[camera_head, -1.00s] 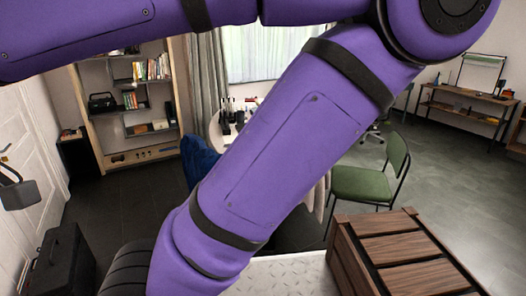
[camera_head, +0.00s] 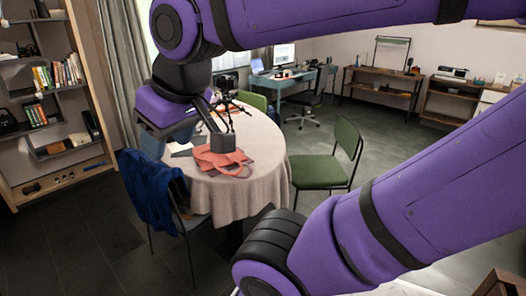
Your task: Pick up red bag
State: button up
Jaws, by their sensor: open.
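The red bag (camera_head: 221,160) lies on the round table (camera_head: 262,168), which has a pale cloth, near the table's front side. Its handle loops trail toward the front edge. My gripper (camera_head: 204,147) hangs from the purple wrist, over the left part of the table. One grey finger pad overlaps the bag in the picture and hides part of it. The gripper is open, and nothing shows held in it. I cannot tell whether the finger touches the bag.
A chair with a blue garment (camera_head: 152,190) stands at the table's front left. A green chair (camera_head: 328,160) stands to its right. A dark tripod-like object (camera_head: 228,110) is on the table behind the bag. A bookshelf (camera_head: 45,120) is at the left. Open floor lies at the right.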

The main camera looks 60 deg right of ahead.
aim_at(208, 160)
jog(key=z, duration=1.35)
jog(key=i+j+z, duration=0.1)
jog(key=i, duration=0.35)
jog(key=i+j+z, duration=0.1)
jog(key=i, duration=0.35)
jog(key=i+j+z, duration=0.1)
jog(key=i, duration=0.4)
jog(key=j, duration=0.05)
